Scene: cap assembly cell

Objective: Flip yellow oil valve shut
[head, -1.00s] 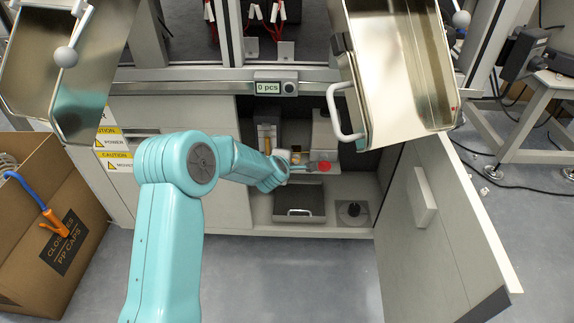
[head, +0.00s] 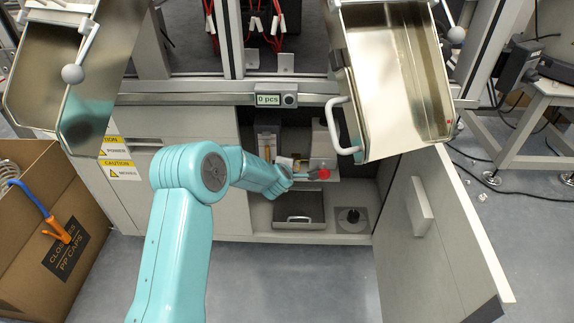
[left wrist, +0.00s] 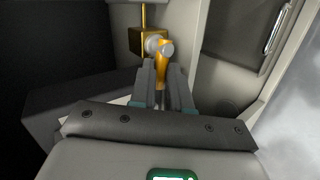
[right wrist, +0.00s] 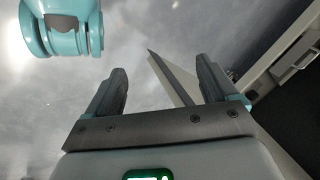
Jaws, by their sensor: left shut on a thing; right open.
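The yellow valve handle (left wrist: 163,60) shows in the left wrist view, with a grey round pivot at its top. It is joined to a gold-coloured valve block (left wrist: 144,40) with a thin pipe above. My left gripper (left wrist: 161,72) is shut on the handle, whose lower end lies between the fingers. In the head view my left gripper (head: 304,177) reaches into the open cabinet, and the handle is too small to make out there. My right gripper (right wrist: 162,76) is open and empty in the right wrist view, and out of the head view.
A red round part (head: 323,174) is close to my left gripper. A dark tray (head: 299,222) lies on the cabinet floor. The cabinet door (head: 440,235) stands open on the right. Metal chutes (head: 400,75) hang above. A cardboard box (head: 40,235) stands at left.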

